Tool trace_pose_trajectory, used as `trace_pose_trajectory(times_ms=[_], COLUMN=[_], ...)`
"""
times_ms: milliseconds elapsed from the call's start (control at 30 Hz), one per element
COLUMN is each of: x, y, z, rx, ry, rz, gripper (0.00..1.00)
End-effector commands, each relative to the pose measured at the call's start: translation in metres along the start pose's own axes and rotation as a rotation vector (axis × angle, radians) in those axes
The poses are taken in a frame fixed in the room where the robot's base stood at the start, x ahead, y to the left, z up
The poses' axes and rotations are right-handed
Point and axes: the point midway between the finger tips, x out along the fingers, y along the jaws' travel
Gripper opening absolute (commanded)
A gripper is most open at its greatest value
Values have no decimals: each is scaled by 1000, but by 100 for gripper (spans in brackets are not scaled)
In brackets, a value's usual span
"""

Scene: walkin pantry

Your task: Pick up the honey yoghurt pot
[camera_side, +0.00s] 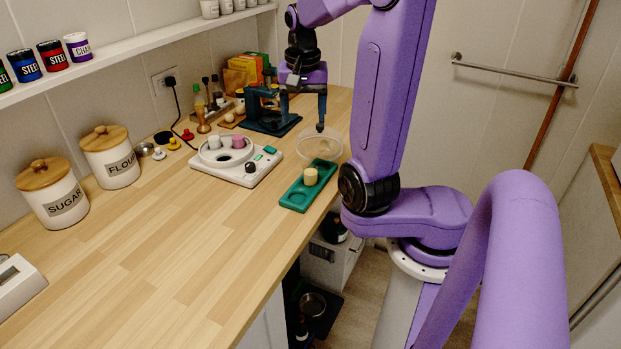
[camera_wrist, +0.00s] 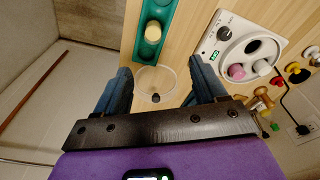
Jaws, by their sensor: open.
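A pale yellow pot (camera_side: 310,176), which fits the honey yoghurt pot by colour, stands upright in the green tray (camera_side: 296,199). In the wrist view the pot (camera_wrist: 153,31) stands ahead of my fingertips, in the green tray (camera_wrist: 152,8). I cannot read any label on it. My gripper (camera_side: 303,122) is open and empty, above the counter and behind the pot in the side view. In the wrist view its blue fingers (camera_wrist: 160,68) are spread wide, with nothing held between them.
A clear domed lid (camera_side: 320,146) lies between my gripper and the tray. The white yoghurt maker (camera_side: 245,178) beside it holds a white pot (camera_side: 214,142) and a pink pot (camera_side: 238,142). A dark blue stand (camera_side: 262,108) is near my gripper.

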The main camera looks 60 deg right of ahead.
Motion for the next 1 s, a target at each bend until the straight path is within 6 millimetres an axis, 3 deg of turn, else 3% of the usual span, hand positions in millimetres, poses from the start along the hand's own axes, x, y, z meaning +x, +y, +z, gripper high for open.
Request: trace_pose_trajectory(times_ms=[133,333,800,1000], x=[-1,8,91,114], y=[13,18,18,18], z=[-2,-2,-2,-2], rx=[72,93,92,91], ry=[3,0,-3,0], rz=[7,11,12,11], gripper=[71,71,71,71])
